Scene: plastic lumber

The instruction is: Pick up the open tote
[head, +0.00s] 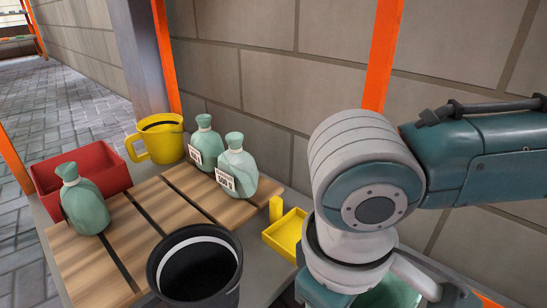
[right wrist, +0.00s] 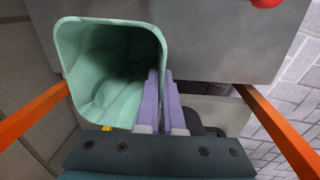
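The open tote is a pale green, deep container with a rounded square mouth; its interior (right wrist: 105,75) fills the upper left of the right wrist view. In the head view, a green part of it (head: 390,292) shows low on the right, mostly hidden behind my right arm. My right gripper (right wrist: 163,75) has its two purple fingers close together at the tote's right wall. One finger is inside the mouth and the other outside, with the thin wall between them. In the head view the right fingertips are hidden. My left gripper is not in view.
A slatted wooden board (head: 150,222) holds several green bottles. A red bin (head: 105,165), a yellow jug (head: 160,145), a black bucket (head: 200,268) and a yellow tray (head: 285,236) stand around it. An orange post (head: 382,55) and a block wall are behind.

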